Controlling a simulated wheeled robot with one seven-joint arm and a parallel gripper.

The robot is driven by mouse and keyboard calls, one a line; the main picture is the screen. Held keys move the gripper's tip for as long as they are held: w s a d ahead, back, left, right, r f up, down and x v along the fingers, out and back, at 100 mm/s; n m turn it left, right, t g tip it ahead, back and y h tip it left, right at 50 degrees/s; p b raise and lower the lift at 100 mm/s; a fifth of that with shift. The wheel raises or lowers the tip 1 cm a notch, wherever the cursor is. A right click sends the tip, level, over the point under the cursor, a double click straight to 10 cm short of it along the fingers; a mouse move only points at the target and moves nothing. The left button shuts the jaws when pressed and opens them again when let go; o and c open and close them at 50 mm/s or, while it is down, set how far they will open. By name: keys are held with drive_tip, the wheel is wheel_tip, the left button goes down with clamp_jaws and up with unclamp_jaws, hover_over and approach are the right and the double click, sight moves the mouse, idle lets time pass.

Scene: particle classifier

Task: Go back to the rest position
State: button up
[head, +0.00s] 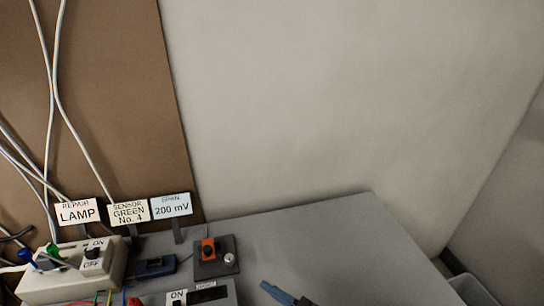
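My gripper does not show clearly anywhere in the head view, so its pose and what it may hold cannot be seen. A grey bench (345,240) fills the lower part of the view. A blue and dark slim object (278,293) lies at the bottom edge, cut off by the frame; I cannot tell what it is.
On the bench's left stand a beige switch box (65,283), a small dark blue block (155,267), a dark block with an orange part (213,255) and a grey switch unit (205,296). Label cards (128,212) stand behind. A grey bin (470,290) sits lower right.

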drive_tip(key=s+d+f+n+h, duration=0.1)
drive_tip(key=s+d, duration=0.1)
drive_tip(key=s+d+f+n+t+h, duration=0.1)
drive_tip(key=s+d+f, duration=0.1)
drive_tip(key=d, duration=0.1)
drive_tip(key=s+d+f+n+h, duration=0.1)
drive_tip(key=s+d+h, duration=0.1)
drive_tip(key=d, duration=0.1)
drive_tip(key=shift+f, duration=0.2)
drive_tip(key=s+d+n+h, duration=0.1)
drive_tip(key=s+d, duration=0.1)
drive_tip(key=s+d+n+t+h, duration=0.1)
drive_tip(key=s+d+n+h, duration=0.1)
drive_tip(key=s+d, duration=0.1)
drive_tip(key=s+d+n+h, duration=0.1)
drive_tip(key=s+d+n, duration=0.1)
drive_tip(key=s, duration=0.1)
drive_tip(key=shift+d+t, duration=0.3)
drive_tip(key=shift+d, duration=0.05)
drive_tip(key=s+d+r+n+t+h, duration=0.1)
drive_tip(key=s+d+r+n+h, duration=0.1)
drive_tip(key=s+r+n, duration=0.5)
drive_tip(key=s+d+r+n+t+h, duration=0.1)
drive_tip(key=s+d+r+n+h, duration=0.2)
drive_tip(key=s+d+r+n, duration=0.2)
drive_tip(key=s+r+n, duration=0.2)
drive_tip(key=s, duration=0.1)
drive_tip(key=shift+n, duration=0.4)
